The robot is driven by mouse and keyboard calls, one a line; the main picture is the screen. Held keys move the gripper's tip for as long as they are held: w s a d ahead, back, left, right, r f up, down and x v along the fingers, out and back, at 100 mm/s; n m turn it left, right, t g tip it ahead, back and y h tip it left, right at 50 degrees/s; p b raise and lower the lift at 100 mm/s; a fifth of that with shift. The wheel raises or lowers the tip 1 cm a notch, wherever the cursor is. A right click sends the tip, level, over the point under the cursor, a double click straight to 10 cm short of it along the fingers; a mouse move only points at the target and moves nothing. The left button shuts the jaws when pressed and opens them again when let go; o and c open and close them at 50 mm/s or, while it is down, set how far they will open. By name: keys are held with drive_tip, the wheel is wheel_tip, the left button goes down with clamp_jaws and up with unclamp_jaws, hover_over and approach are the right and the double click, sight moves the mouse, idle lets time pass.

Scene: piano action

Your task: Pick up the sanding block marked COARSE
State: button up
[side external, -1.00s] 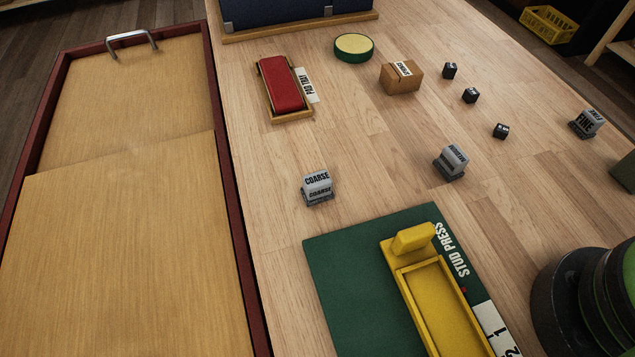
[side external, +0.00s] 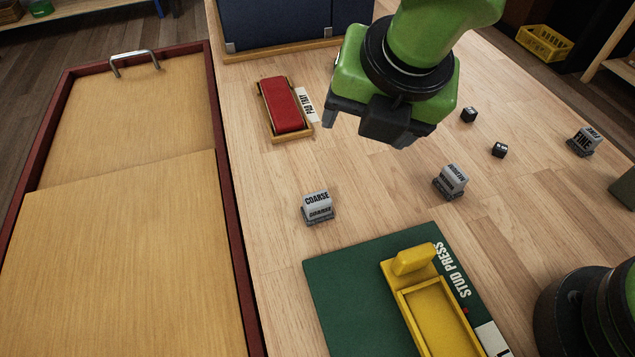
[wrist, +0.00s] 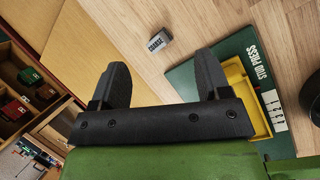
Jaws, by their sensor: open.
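The sanding block marked COARSE (side external: 318,207) is a small grey block with a label, standing on the wooden bench just behind the green stud press mat. In the wrist view the COARSE block (wrist: 159,41) lies beyond my fingertips, between their lines. My gripper (side external: 368,128) is above the bench, behind and to the right of the block, and apart from it. In the wrist view my gripper (wrist: 162,75) has its two fingers spread with nothing between them. Two similar grey blocks stand farther right, one marked FINE (side external: 583,142) and another (side external: 451,181).
The green mat (side external: 345,290) with the yellow stud press (side external: 430,310) lies in front of the block. A red pad in a wooden tray (side external: 284,108) is behind it. A red-edged wooden case (side external: 228,220) stands to the left. Small black cubes (side external: 499,150) are at right.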

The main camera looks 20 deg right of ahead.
sight(318, 199)
drive_tip(key=a+f+n, duration=0.1)
drive_tip(key=f+n, duration=0.1)
drive_tip(key=f, duration=0.1)
drive_tip(key=a+f+n, duration=0.2)
drive_tip(key=f, duration=0.1)
drive_tip(key=a+f+n, duration=0.2)
drive_tip(key=f, duration=0.2)
drive_tip(key=shift+s+a+f+n, duration=0.1)
drive_tip(key=shift+s+a+n, duration=0.05)
drive_tip(key=shift+s+n, duration=0.2)
drive_tip(key=x, duration=0.5)
drive_tip(key=shift+w+f, duration=0.2)
drive_tip(key=shift+f, duration=0.15)
drive_tip(key=c, duration=1)
